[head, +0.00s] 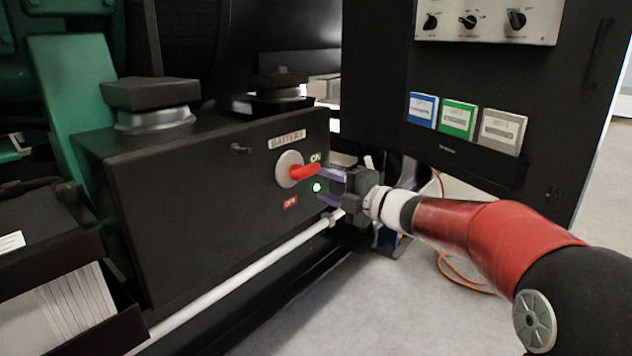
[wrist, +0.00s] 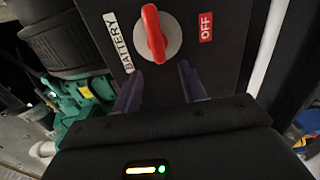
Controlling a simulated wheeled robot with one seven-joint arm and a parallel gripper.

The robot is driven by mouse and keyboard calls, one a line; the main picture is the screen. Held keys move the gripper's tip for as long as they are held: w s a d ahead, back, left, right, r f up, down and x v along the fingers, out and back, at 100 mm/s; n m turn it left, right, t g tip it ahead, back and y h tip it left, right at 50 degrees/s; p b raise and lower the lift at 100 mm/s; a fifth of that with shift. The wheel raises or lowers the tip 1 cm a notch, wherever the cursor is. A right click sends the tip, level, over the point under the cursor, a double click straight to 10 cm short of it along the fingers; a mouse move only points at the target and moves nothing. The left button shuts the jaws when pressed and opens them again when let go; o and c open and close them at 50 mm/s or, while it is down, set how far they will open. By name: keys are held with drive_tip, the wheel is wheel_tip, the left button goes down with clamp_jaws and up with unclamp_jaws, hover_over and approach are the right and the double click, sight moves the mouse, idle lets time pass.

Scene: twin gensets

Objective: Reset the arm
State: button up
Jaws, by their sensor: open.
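My gripper (head: 330,184) is open and empty, at the end of my red and black arm. Its two fingers point at the front of the black battery box. In the wrist view my gripper (wrist: 160,88) has its fingertips apart, just short of the red battery switch handle (wrist: 153,34). In the head view the red handle (head: 304,172) sits on a round grey plate and points right, toward the ON label (head: 315,157). The upper finger is close to the handle's tip; I cannot tell whether they touch. A green light (head: 317,187) glows below the handle.
The battery box (head: 210,200) carries a red OFF label (head: 290,203). A white pipe (head: 245,274) runs along its lower front. A black cabinet (head: 380,75) with a rack of booklets (head: 459,119) stands behind my arm. An orange cable (head: 462,270) lies on the open grey floor.

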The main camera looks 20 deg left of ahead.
drive_tip(key=shift+s+d, duration=0.1)
drive_tip(key=shift+d, duration=0.2)
drive_tip(key=shift+d, duration=0.1)
